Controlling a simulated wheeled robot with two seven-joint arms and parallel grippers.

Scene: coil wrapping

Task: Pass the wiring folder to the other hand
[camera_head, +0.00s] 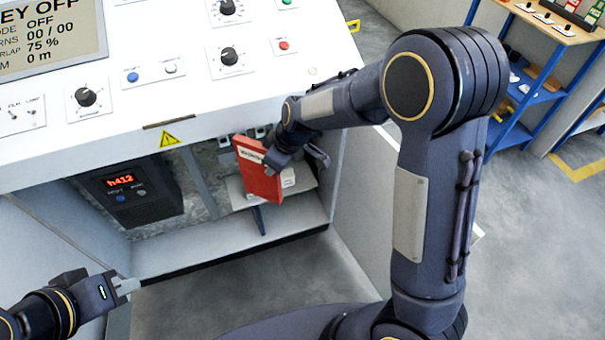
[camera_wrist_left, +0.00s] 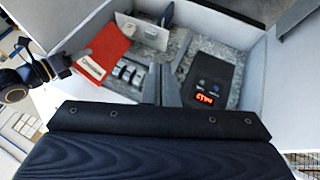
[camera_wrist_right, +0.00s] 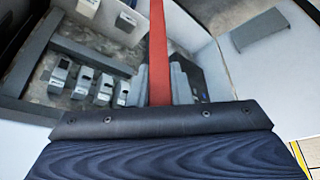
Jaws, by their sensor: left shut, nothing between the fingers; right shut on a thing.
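The wiring folder (camera_head: 258,172) is red with a pale label and stands upright in front of the open cabinet bay. My right gripper (camera_head: 277,163) is shut on its right edge. In the right wrist view the folder (camera_wrist_right: 158,60) shows edge-on as a narrow red strip. In the left wrist view the folder (camera_wrist_left: 103,55) shows its red face and white label, at the upper left. My left gripper (camera_head: 130,285) is shut and empty at the lower left, well apart from the folder. Its fingers (camera_wrist_left: 163,85) show together in the left wrist view.
A dark box with red digits (camera_head: 125,190) is mounted in the bay, left of the folder. The sloped white control panel (camera_head: 180,110) overhangs the bay. A pale shelf (camera_head: 240,195) lies behind the folder. A blue rack (camera_head: 520,105) stands far right. The bay's front is open.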

